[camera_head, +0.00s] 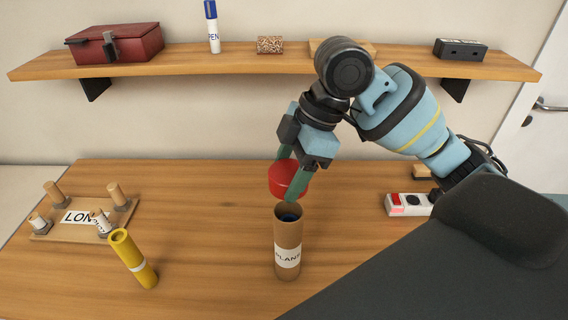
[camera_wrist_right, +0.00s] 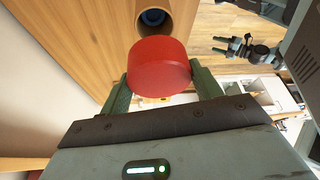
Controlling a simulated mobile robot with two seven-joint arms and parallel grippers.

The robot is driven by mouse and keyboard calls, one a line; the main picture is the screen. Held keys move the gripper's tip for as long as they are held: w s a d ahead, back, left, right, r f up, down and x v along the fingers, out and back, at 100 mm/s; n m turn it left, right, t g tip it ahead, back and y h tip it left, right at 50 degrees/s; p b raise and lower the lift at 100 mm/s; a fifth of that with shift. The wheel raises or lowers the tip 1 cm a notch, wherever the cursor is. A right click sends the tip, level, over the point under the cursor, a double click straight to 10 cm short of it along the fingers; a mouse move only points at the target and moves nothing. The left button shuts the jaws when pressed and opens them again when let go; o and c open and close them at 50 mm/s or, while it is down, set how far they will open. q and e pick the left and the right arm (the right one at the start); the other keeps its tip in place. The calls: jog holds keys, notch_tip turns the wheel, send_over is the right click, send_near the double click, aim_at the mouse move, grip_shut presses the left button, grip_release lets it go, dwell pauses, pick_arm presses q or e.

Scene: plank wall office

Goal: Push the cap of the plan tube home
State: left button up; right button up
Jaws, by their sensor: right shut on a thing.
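The plan tube (camera_head: 287,262) is a brown cylinder with a white "PLANS" label, standing upright on the table. Its top is open and something blue shows inside; its mouth is also in the right wrist view (camera_wrist_right: 168,14). My right gripper (camera_head: 291,182) is shut on the red cap (camera_head: 287,177), which also fills the middle of the right wrist view (camera_wrist_right: 158,66). The cap is held above the tube's mouth, apart from it, and looks slightly tilted in the head view.
A wooden board with pegs (camera_head: 72,228) lies farther left. A power strip (camera_head: 408,204) is at right. A shelf (camera_head: 180,66) with several objects runs above the table.

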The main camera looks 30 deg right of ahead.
jog(key=shift+s, duration=0.2)
jog(key=shift+w+f, duration=0.15)
jog(key=shift+f, duration=0.5)
jog(key=shift+f+b, duration=0.5)
jog(key=shift+f, duration=1.6)
pick_arm(q)
jog(key=shift+s+d+f, duration=0.1)
jog(key=shift+s+f, duration=0.5)
jog(key=shift+f, duration=0.05)
pick_arm(e)
jog(key=shift+f, duration=0.15)
pick_arm(q)
jog(key=shift+d, duration=0.1)
jog(key=shift+w+r, duration=0.4)
jog(key=shift+r, duration=0.1)
jog(key=shift+w+r+p, duration=0.15)
jog(key=shift+r+p, duration=0.05)
jog(key=shift+p, duration=0.15)
jog(key=shift+w+r, duration=0.3)
jog(key=shift+r, duration=0.05)
